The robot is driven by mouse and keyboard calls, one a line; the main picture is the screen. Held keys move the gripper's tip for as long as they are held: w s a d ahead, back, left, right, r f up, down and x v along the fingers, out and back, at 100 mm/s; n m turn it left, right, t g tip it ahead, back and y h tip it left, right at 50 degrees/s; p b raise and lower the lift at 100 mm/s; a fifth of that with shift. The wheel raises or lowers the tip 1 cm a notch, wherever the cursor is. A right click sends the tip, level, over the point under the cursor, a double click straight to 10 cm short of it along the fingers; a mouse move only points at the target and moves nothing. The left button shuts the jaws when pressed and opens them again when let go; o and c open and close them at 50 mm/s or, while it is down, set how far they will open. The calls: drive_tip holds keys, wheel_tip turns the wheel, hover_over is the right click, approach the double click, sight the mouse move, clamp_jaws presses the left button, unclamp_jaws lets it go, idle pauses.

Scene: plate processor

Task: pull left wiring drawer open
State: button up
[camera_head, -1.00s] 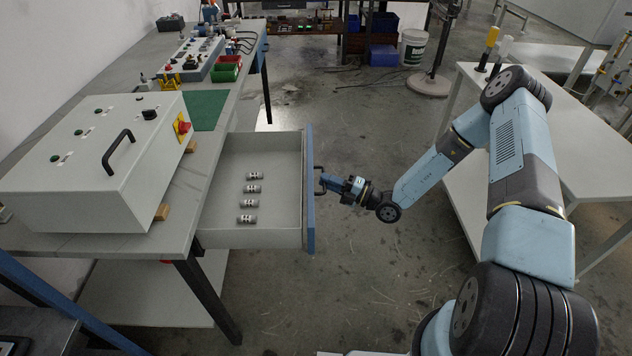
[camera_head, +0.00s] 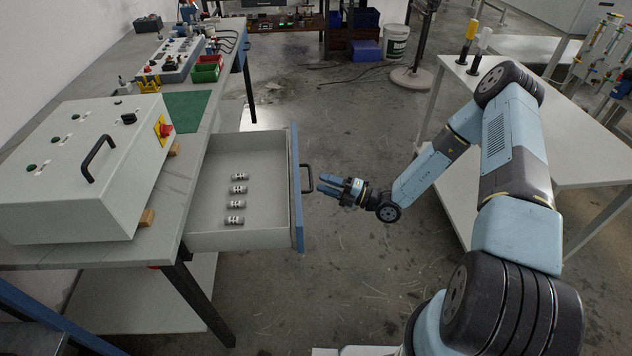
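The wiring drawer (camera_head: 215,210) is pulled out from under the workbench on the left. It has a grey inside and a blue front (camera_head: 296,190). Several small grey cylindrical parts (camera_head: 238,190) lie in a row in it. A dark handle (camera_head: 308,178) sticks out from the drawer's front. My gripper (camera_head: 322,184) is just to the right of the handle, with a small gap between them. Its blue fingers point left at the handle and hold nothing that I can see. I cannot make out the spacing of the fingertips.
A grey control box (camera_head: 80,180) with a black handle and a red knob stands on the workbench (camera_head: 190,160). A white table (camera_head: 570,150) stands on the right beside my arm. The floor (camera_head: 300,300) between them is clear.

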drive_tip(key=v, duration=1)
drive_tip(key=shift+s+a+r, duration=0.1)
drive_tip(key=s+d+r+n+g+h, duration=0.2)
drive_tip(key=s+r+n+g+h, duration=0.15)
drive_tip(key=r+n, duration=0.5)
drive_tip(key=s+d+r+n+g+h, duration=0.1)
drive_tip(key=s+r+n+g+h, duration=0.2)
drive_tip(key=r+n, duration=0.55)
drive_tip(key=s+d+r+n+g+h, duration=0.2)
drive_tip(key=r+n+g+h, duration=0.15)
drive_tip(key=r+n, duration=0.55)
drive_tip(key=s+d+r+n+t+h, duration=0.4)
drive_tip(key=s+r+n, duration=0.3)
drive_tip(key=r, duration=0.4)
drive_tip(key=s+d+r+n+t+h, duration=0.5)
drive_tip(key=s+r, duration=0.3)
drive_tip(key=r, duration=0.2)
drive_tip(key=shift+s+r+n+t, duration=0.3)
drive_tip(key=shift+r+n+t, duration=0.1)
drive_tip(key=shift+n+t, duration=0.4)
